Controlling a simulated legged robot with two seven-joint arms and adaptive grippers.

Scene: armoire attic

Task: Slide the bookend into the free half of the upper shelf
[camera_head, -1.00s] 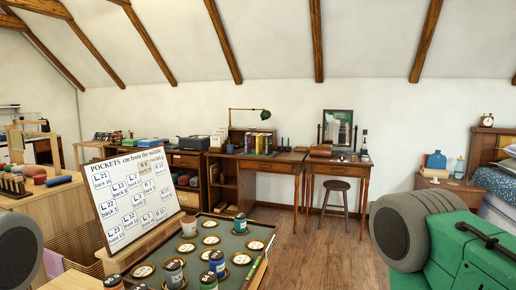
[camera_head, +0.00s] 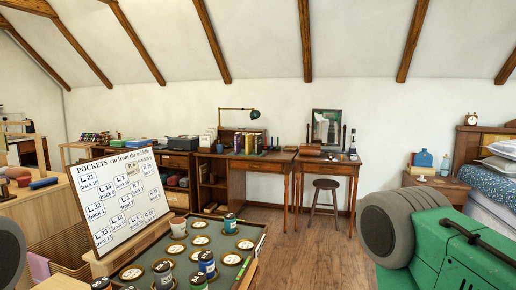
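A dark wooden open shelf unit (camera_head: 223,190) stands under the left end of the desk against the far wall. It has an upper and a lower compartment, with small items in them too distant to make out. A row of upright books (camera_head: 246,143) stands on the desk top above. I cannot pick out the bookend for sure; it may be hidden or too small to tell. Neither of my grippers is in view.
A tray table (camera_head: 205,240) with round pots and coasters stands close in front, beside a lettered board (camera_head: 119,199). A stool (camera_head: 326,197) stands by the right desk (camera_head: 328,166). Wooden floor (camera_head: 300,235) is clear between the tray table and the desks. A bed (camera_head: 481,185) is at right.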

